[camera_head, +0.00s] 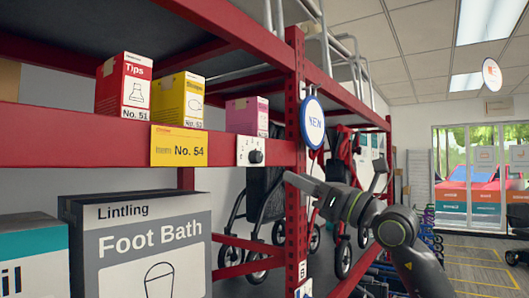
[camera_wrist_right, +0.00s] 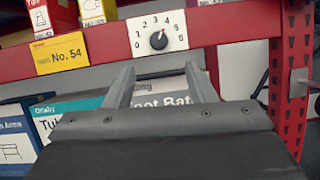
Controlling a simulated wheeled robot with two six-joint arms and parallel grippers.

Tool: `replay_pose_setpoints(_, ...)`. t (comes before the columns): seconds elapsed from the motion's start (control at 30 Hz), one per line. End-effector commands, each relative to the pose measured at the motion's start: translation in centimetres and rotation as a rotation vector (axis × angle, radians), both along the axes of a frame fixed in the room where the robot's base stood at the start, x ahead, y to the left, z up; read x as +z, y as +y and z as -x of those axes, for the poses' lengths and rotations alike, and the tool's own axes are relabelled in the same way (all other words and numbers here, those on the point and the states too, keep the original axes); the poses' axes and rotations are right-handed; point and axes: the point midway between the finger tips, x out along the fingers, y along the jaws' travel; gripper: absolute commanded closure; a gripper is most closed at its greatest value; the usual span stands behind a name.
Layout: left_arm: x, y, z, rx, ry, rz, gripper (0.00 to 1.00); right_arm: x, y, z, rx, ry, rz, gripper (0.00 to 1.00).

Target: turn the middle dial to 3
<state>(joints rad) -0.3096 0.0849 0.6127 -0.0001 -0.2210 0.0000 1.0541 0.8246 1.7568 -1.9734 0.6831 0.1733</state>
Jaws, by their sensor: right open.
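In the head view the dial (camera_head: 256,157) is small, right of the yellow No. 54 label. It is the only dial I see. My right gripper (camera_head: 298,181) is open and empty, to the right of and below the dial. In the right wrist view its fingertips (camera_wrist_right: 158,70) are spread below the dial, apart from it. My left gripper is out of view.
Small boxes, including the red Tips box (camera_head: 124,85), stand on the beam's shelf. A Foot Bath box (camera_head: 150,245) stands below. A red upright post (camera_head: 296,150) carries a round sign (camera_head: 313,122). Wheeled walkers (camera_head: 265,200) are behind.

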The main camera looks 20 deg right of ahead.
Motion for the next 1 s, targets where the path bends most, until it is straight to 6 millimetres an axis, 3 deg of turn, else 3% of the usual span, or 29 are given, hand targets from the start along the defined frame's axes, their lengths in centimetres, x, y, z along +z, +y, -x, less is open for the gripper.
replay_pose_setpoints(0.2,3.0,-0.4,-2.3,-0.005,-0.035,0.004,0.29,2.2,2.3,-3.1,0.005,0.003,-0.005,0.5)
replay_pose_setpoints(0.5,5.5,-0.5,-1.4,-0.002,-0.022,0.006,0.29,3.9,5.0,-6.8,0.003,0.002,-0.003,0.5)
replay_pose_setpoints(1.0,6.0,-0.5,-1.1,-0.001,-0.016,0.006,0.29,4.1,5.9,-8.1,-0.001,0.001,0.0,0.5)
